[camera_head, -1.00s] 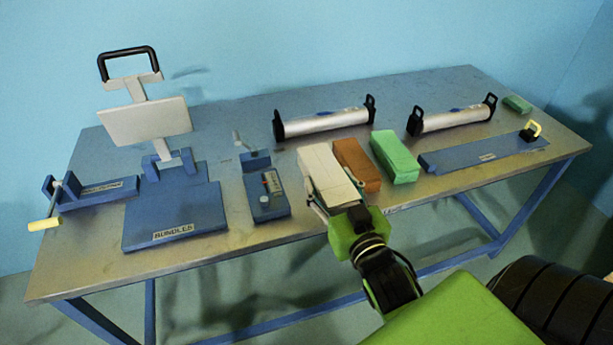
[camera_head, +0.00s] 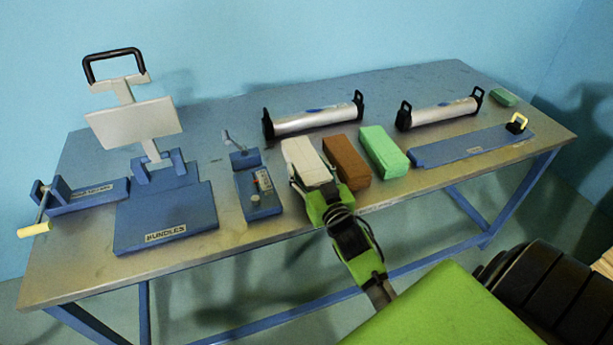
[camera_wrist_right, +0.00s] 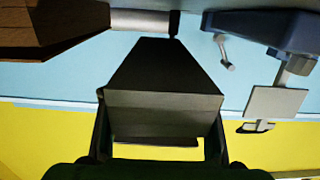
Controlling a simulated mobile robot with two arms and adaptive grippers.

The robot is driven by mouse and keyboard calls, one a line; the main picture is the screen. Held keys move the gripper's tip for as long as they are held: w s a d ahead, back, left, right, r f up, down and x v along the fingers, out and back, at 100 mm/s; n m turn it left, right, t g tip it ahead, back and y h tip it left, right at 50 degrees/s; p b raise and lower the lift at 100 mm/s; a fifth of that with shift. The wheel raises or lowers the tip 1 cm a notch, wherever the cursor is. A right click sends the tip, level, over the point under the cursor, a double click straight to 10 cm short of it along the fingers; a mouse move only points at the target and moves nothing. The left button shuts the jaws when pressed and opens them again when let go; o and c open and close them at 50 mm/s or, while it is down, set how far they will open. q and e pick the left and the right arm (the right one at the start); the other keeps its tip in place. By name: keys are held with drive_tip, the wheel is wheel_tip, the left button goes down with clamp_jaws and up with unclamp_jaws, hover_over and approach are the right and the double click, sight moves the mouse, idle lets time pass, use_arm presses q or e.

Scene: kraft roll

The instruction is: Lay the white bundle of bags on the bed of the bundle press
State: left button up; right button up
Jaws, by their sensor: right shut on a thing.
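The white bundle of bags (camera_head: 307,160) is between the fingers of my right gripper (camera_head: 315,190), which is shut on it at its near end. In the right wrist view the bundle (camera_wrist_right: 160,90) looks dark and fills the middle between the fingers. The head view does not clearly show whether its underside is clear of the table. The bundle press stands to the left, with its blue bed (camera_head: 165,218) labelled BUNDLES empty and its pale plate (camera_head: 135,123) raised above under a black handle. My left gripper is not in view.
A brown bundle (camera_head: 346,162) and a green bundle (camera_head: 383,151) lie just right of the white one. A blue fixture (camera_head: 257,187) with a small lever stands between it and the press. Two silver rollers (camera_head: 315,120) (camera_head: 442,112) lie behind. A blue crank device (camera_head: 88,196) is far left.

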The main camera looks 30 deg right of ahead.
drive_tip(key=shift+w+d+f, duration=0.3)
drive_tip(key=shift+w+f, duration=0.35)
drive_tip(key=shift+f, duration=0.15)
drive_tip(key=shift+w+d+f, duration=0.1)
drive_tip(key=shift+w+f, duration=0.1)
drive_tip(key=shift+f, duration=0.35)
drive_tip(key=shift+w+f, duration=0.15)
drive_tip(key=shift+f, duration=0.4)
drive_tip(key=shift+f+p, duration=0.3)
drive_tip(key=shift+f, duration=0.3)
drive_tip(key=shift+f, duration=0.1)
drive_tip(key=o, duration=1.3)
drive_tip(key=shift+f, duration=0.15)
drive_tip(key=shift+o, duration=0.2)
